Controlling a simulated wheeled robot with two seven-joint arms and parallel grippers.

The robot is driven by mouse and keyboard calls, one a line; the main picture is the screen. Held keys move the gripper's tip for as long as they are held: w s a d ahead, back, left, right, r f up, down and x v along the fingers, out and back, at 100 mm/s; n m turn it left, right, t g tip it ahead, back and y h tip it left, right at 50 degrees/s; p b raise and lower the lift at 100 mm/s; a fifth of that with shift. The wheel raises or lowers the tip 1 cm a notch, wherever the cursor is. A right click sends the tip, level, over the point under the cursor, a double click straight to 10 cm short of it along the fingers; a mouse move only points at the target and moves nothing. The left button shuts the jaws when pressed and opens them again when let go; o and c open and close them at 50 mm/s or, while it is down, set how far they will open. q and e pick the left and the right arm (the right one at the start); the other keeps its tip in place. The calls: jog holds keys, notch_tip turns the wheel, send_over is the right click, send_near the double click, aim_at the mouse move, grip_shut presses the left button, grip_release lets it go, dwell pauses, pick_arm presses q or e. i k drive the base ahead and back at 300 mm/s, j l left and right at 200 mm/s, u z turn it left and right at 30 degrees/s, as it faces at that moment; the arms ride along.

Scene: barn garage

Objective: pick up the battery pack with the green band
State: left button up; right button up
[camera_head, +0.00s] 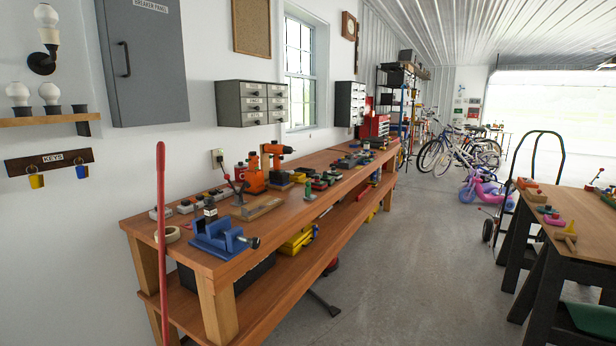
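I cannot single out a battery pack with a green band at this size. Several small dark blocks with coloured parts, possibly battery packs, stand on the wooden workbench (225,262); one group (319,184) is right of the orange drill. A small green upright object (309,191) stands near the bench's front edge; I cannot tell what it is. Several small grey and white blocks (185,207) stand in a row near the wall. Neither of my grippers is in view.
A blue vise (216,238) and a tape roll (170,235) are at the bench's near end. A red pole (163,262) stands before it. An orange drill (255,178) stands farther back. Another table (580,225) is at right. Concrete floor between them is mostly clear.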

aim_at(330, 180)
jog(key=i+l+z, duration=0.3)
jog(key=i, duration=0.2)
jog(key=i+l+z, duration=0.1)
jog(key=i+z, duration=0.25)
jog(key=i, duration=0.2)
jog(key=i+l, duration=0.1)
jog(key=i, duration=0.55)
jog(key=i+l, duration=0.1)
jog(key=i, duration=0.55)
jog(key=i+l+u, duration=0.1)
jog(key=i, duration=0.6)
